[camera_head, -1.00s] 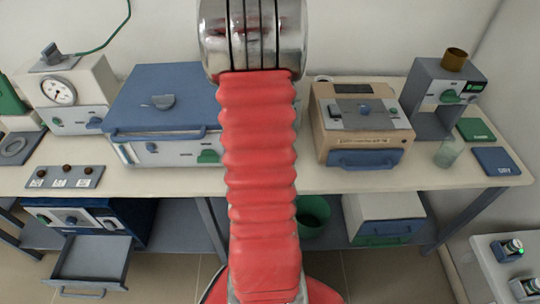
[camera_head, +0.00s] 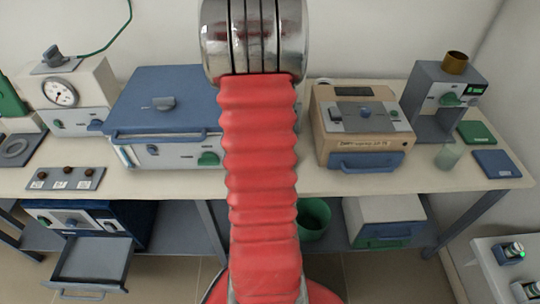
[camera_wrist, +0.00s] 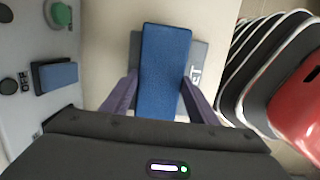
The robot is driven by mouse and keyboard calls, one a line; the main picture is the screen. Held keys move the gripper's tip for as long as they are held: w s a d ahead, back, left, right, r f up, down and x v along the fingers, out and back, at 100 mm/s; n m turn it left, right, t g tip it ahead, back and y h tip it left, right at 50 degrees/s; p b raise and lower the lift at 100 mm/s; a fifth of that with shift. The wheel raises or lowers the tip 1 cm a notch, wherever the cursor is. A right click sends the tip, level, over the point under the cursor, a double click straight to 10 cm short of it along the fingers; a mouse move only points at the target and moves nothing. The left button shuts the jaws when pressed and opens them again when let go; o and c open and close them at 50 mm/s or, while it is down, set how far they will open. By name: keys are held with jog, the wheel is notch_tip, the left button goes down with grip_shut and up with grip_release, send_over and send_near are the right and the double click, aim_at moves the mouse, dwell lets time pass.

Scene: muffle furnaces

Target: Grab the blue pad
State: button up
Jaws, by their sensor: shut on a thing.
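In the wrist view a long blue pad (camera_wrist: 165,62) sits between the two purple fingers of my gripper (camera_wrist: 160,80), which is shut on it. A grey plate (camera_wrist: 198,55) with partly hidden light lettering shows behind the pad. I cannot tell whether the pad touches the plate. In the head view my gripper is out of sight. A flat blue square (camera_head: 497,163) lies at the right end of the table there; I cannot tell whether it is linked to the held pad.
The head view shows a bench (camera_head: 400,182) with a blue-lidded furnace (camera_head: 165,100), a tan furnace (camera_head: 362,125) and a grey stand (camera_head: 440,95). An open drawer (camera_head: 92,265) juts out below left.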

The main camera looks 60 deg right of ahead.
notch_tip(320, 180, up, 10)
dwell(0.6)
dwell(0.4)
